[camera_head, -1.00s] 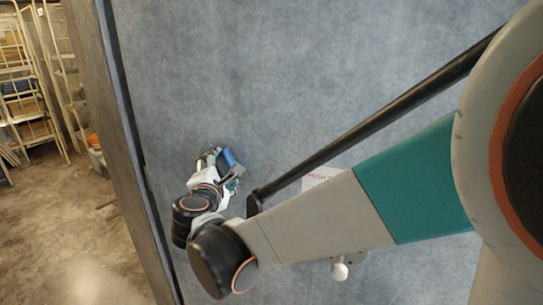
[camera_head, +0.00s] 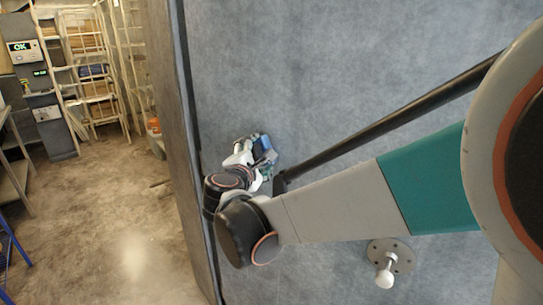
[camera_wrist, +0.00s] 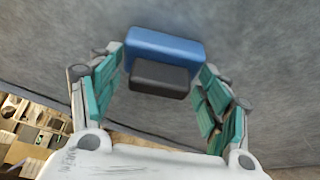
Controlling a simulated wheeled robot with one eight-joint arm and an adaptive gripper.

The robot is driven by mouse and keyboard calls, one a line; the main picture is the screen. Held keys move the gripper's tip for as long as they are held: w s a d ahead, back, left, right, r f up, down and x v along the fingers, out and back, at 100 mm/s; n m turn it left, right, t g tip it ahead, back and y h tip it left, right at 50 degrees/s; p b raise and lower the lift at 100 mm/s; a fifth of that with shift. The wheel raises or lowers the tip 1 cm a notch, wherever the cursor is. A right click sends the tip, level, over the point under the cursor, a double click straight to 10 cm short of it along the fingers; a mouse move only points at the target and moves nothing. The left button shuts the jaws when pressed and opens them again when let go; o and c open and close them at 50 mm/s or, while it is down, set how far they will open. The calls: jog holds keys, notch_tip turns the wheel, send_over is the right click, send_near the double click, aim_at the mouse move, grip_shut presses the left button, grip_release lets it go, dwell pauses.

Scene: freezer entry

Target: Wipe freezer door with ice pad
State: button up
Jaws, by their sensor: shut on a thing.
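The freezer door (camera_head: 330,75) is a large grey-blue frosted panel, and it fills the background of the wrist view (camera_wrist: 265,75). My gripper (camera_head: 262,160) is close to the door near its left edge in the head view. In the wrist view, my gripper (camera_wrist: 160,82) has its green-padded fingers on either side of the ice pad, shut on it. The ice pad (camera_wrist: 165,48) is a blue block with a dark grey grip part facing me. It also shows small in the head view (camera_head: 264,146). It is at or very near the door surface; contact is hidden.
A long black bar (camera_head: 400,117) slants across the door. A round metal flange with a white knob (camera_head: 385,275) is on the door below my arm. Shelving racks (camera_head: 90,65) and a panel showing OK (camera_head: 24,50) stand at the left. Open concrete floor (camera_head: 115,215) lies left of the door.

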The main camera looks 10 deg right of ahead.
jog(key=shift+w+a, duration=0.6)
jog(key=shift+a, duration=0.2)
jog(key=s+a, duration=0.3)
jog(key=s, duration=0.2)
jog(key=shift+a, duration=0.3)
jog(key=shift+s+a, duration=0.95)
jog(key=shift+s, duration=0.15)
jog(key=shift+w+d, duration=0.1)
